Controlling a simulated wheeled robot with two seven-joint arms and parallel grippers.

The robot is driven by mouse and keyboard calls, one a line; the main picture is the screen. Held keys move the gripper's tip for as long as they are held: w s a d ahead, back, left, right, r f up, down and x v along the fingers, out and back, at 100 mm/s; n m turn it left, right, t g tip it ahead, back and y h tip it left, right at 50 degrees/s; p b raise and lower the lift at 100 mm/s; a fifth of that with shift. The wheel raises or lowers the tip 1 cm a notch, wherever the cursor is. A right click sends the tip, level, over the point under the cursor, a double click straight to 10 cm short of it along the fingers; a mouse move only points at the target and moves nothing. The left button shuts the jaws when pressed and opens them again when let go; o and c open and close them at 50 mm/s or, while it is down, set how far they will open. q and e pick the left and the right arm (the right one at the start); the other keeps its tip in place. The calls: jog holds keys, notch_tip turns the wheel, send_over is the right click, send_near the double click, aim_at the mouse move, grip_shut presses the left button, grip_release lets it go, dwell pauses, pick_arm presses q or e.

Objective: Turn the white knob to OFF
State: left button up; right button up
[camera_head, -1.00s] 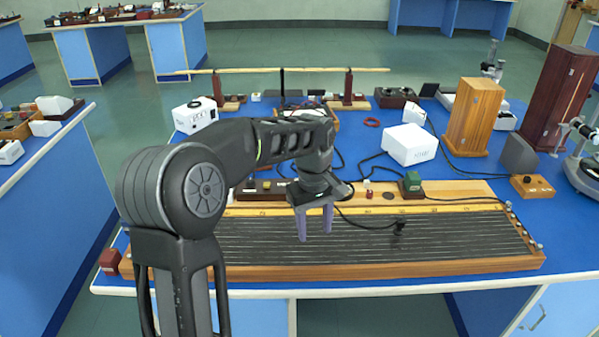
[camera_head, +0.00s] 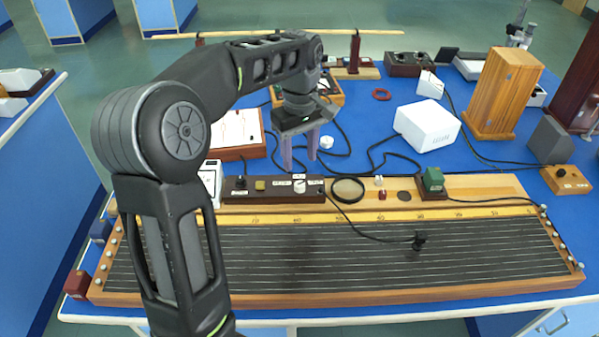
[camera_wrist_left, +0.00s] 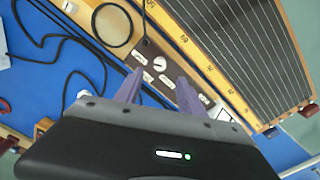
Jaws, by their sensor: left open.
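The white knob (camera_head: 300,186) sits on a dark brown control box (camera_head: 232,196) with white labels, at the back edge of the long lined board. In the wrist view the fingers (camera_wrist_left: 159,76) reach toward the labelled panel. The label text is too small to read. My right gripper is not in view.
The long lined board (camera_head: 350,260) fills the front of the blue bench. A black ring (camera_head: 348,190) and a green block (camera_head: 433,180) are to the right of the knob. Black cables cross behind it. A white box (camera_head: 427,125) and a wooden cabinet (camera_head: 502,95) stand further right.

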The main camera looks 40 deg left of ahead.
aim_at(300, 183)
pick_arm(q)
jog(key=shift+f, duration=0.1)
jog(key=shift+f, duration=3.85)
jog(key=shift+c, duration=0.5)
grip_shut()
